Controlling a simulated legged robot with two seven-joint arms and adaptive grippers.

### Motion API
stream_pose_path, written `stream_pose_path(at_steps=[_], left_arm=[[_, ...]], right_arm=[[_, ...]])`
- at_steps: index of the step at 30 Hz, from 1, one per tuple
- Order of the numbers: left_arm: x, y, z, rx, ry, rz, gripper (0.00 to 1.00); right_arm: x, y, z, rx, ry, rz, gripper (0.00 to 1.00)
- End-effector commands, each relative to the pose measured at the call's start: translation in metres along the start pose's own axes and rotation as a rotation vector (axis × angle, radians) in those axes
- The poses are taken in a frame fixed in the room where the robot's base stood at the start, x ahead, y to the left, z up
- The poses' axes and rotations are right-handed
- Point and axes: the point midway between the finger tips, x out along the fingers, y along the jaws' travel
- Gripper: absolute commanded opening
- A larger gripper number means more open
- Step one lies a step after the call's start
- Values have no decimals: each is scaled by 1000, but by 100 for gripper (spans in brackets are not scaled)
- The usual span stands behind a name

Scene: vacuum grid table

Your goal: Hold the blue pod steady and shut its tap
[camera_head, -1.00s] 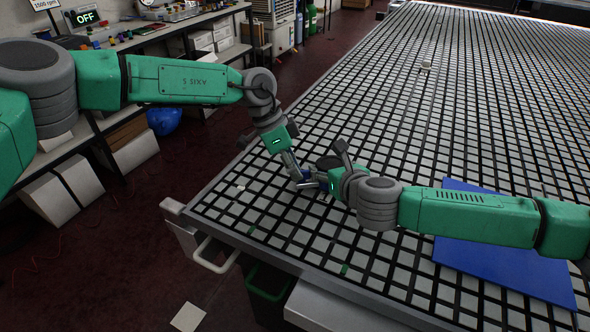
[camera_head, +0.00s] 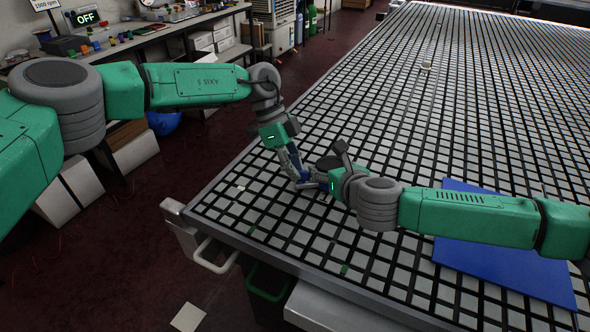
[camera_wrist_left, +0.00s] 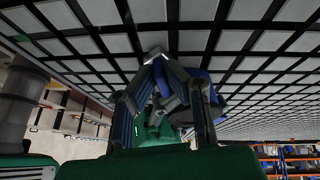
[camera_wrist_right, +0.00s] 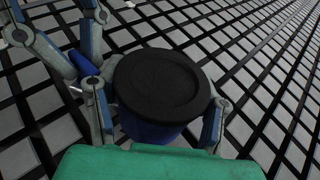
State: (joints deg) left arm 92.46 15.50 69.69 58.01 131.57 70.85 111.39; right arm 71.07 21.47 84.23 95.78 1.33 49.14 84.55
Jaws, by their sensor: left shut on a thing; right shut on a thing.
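The blue pod (camera_wrist_right: 152,132) has a wide black lid (camera_wrist_right: 165,82) and stands upright on the grid table in the right wrist view. My right gripper (camera_wrist_right: 157,118) is shut on its body, one finger on each side. My left gripper (camera_head: 298,183) comes down at the pod's left side. It is shut on the tap, where a small blue part (camera_wrist_right: 84,63) shows by its fingers in the right wrist view. The fingers hide most of the tap, so its setting cannot be told. The pod (camera_wrist_left: 205,78) shows partly behind the fingers in the left wrist view.
The grid table (camera_head: 470,110) is mostly clear behind the grippers. A flat blue panel (camera_head: 500,262) lies under my right forearm. A workbench (camera_head: 150,32) with small parts and an OFF display (camera_head: 85,18) stands at the left, beyond the table's edge.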

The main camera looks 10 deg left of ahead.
Motion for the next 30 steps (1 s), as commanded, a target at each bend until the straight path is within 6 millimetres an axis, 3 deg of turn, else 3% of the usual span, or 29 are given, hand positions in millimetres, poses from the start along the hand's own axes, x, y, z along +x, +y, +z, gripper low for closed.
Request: stream_pose_path(at_steps=[1, 12, 28, 29, 30], left_arm=[[0, -2, -1, 28, 3, 7, 0], [-1, -3, -1, 177, 4, 59, 0], [-1, -4, -2, 199, 5, 66, 0], [-1, -4, -2, 199, 5, 66, 20], [-1, -3, -2, 199, 5, 66, 29]], right_arm=[[1, -1, -10, 2, 16, -2, 19], [1, -1, -10, 2, 16, -2, 19], [1, -1, -10, 2, 16, -2, 19], [1, -1, -10, 2, 16, -2, 19], [1, -1, -10, 2, 16, -2, 19]])
